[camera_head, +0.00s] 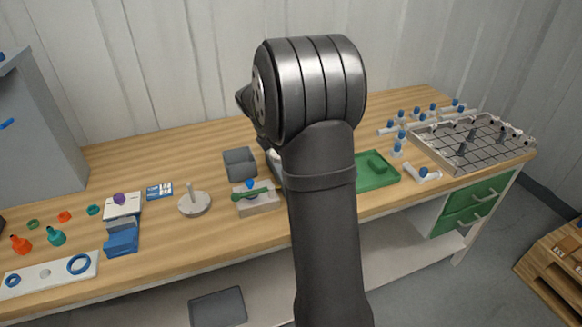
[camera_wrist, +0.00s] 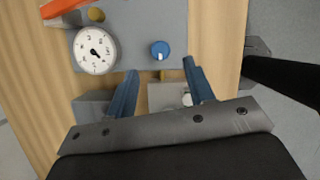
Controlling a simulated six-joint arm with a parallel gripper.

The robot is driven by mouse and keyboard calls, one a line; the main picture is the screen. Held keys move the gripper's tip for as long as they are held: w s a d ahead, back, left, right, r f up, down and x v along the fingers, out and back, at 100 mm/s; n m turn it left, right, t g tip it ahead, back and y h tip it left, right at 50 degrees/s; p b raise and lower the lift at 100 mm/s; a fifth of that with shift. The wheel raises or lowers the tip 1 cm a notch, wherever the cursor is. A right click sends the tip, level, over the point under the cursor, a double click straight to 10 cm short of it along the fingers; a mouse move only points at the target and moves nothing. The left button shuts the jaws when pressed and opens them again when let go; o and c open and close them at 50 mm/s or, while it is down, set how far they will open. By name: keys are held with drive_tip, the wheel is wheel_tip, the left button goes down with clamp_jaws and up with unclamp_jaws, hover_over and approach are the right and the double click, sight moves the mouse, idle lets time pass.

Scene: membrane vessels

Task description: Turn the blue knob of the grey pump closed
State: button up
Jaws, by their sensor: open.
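In the wrist view, a round blue knob (camera_wrist: 160,50) with a small white mark sits on the face of a grey unit (camera_wrist: 135,22), which I take to be the pump. A white dial gauge (camera_wrist: 95,51) with a black needle is to the left of the knob. My gripper (camera_wrist: 160,66) is open, with its two blue fingers apart and nothing between them. In the picture the fingertips lie just below the knob, one to each side; I cannot tell the depth gap. In the head view my arm hides the gripper and the knob.
An orange part (camera_wrist: 62,7) lies at the unit's upper left in the wrist view. In the head view, a block with a green handle (camera_head: 255,207), a dark grey tray (camera_head: 240,163) and a green tray (camera_head: 377,180) stand close around my arm. Bare wooden bench (camera_head: 150,150) lies further left.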

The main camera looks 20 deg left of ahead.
drive_tip(key=x, duration=0.6)
drive_tip(key=shift+w+d+f, duration=0.1)
drive_tip(key=shift+w+f, duration=0.05)
drive_tip(key=shift+f, duration=0.1)
drive_tip(key=c, duration=1)
